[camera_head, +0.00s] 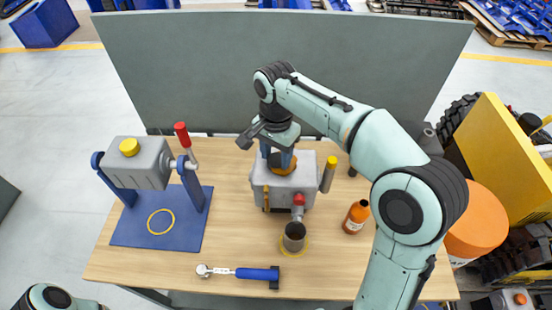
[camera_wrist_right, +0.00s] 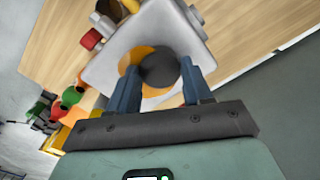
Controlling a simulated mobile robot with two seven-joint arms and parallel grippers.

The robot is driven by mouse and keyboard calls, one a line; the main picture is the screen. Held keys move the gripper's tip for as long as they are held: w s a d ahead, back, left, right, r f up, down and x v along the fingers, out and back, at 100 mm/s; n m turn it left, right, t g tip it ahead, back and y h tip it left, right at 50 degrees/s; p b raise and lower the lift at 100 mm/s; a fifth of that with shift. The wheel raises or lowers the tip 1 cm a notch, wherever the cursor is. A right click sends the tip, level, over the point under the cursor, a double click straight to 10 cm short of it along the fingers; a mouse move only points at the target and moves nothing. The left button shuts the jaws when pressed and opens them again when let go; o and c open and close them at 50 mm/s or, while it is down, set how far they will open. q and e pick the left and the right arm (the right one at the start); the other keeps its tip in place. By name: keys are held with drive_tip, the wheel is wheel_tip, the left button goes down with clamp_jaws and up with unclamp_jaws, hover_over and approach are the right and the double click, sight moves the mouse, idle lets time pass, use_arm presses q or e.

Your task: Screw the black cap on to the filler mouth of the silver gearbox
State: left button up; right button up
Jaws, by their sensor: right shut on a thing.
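The silver gearbox (camera_head: 298,191) stands on the wooden table near the middle, below my right gripper (camera_head: 279,161). An orange-yellow ring (camera_head: 284,170) on its top surrounds the filler mouth. The black cap (camera_wrist_right: 159,69) is between the two blue fingers of my right gripper, which is shut on it. In the right wrist view the cap lies over the orange ring, and the mouth beneath is hidden; I cannot tell whether cap and mouth touch. My left gripper is out of view; only a part of my left arm shows at the lower left.
A grey housing (camera_head: 137,163) with a yellow cap and red-handled crank sits in a blue stand at left. A dark cup (camera_head: 294,238), an orange bottle (camera_head: 355,217) and a blue-handled ratchet (camera_head: 240,272) are in front. A grey panel (camera_head: 200,70) stands behind the table.

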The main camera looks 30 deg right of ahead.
drive_tip(key=m, duration=0.3)
drive_tip(key=shift+m, duration=0.3)
drive_tip(key=shift+m, duration=1.1)
drive_tip(key=m, duration=0.6)
drive_tip(key=shift+m, duration=0.4)
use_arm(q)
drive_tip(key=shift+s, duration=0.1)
use_arm(e)
drive_tip(key=o, duration=1.1)
use_arm(q)
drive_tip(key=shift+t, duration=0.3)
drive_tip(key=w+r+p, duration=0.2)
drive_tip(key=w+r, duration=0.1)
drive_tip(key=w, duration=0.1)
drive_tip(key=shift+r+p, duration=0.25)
drive_tip(key=shift+p, duration=0.1)
use_arm(e)
wheel_tip(320, 180, up, 14)
drive_tip(key=shift+a+f, duration=0.1)
drive_tip(key=shift+f, duration=0.15)
